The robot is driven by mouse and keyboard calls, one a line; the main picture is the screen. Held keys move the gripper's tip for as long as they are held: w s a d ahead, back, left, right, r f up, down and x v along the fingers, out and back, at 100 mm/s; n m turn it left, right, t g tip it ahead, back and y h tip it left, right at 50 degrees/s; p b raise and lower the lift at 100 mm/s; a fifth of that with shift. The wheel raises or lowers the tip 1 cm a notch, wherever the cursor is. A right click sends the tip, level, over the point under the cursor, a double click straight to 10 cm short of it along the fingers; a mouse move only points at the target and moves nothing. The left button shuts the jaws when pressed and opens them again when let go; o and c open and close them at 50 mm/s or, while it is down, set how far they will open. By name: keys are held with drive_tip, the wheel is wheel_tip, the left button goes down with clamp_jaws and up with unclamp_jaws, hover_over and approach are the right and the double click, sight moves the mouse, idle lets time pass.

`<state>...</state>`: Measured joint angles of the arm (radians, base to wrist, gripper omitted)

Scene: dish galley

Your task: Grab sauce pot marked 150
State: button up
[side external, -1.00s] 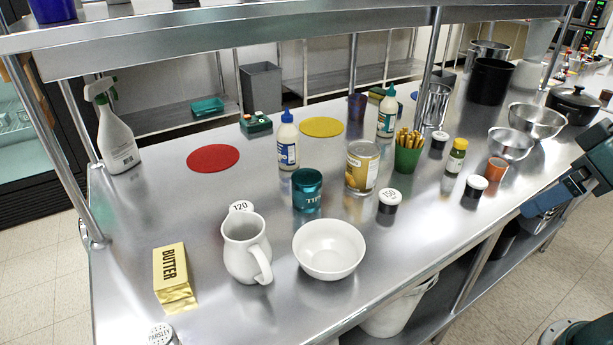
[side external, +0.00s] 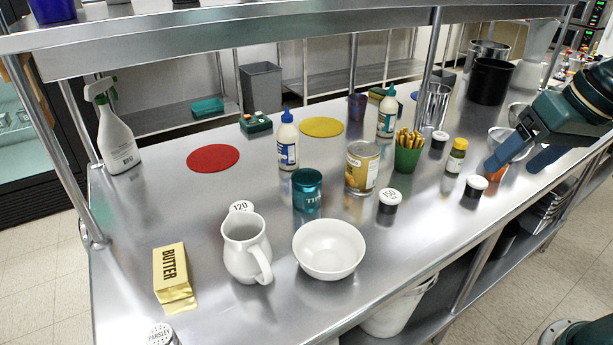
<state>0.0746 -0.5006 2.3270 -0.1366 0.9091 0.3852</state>
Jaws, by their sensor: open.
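The sauce pot marked 150 (side external: 388,207) is a small dark pot with a white lid. It stands upright right of the can and in front of the green cup of fries. Another white-lidded pot, marked 120 (side external: 241,206), shows behind the white pitcher, its lower part hidden. Two similar dark pots, one at the right (side external: 475,191) and one further back (side external: 438,144), have marks I cannot read. My gripper (side external: 511,168) is open at the right, well apart from the 150 pot. Its fingers partly cover an orange cup (side external: 492,164).
A can (side external: 360,172), a green cup of fries (side external: 406,158) and a yellow-capped bottle (side external: 455,160) stand near the 150 pot. A white bowl (side external: 328,262) is left of it. The counter in front of the pot is clear to its edge.

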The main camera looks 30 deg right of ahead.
drive_tip(key=w+m+g, duration=0.1)
drive_tip(key=w+m, duration=0.3)
drive_tip(key=w, duration=0.3)
drive_tip(key=m+g+y, duration=0.3)
drive_tip(key=m+y, duration=0.1)
drive_tip(key=m, duration=0.9)
hover_over(391, 195)
drive_tip(key=d, duration=0.5)
wheel_tip(391, 195, down, 12)
drive_tip(key=shift+s+f, duration=0.15)
drive_tip(key=shift+s, duration=0.25)
drive_tip(key=shift+x, duration=4.25)
drive_tip(key=shift+f, duration=0.15)
drive_tip(key=shift+x, duration=2.5)
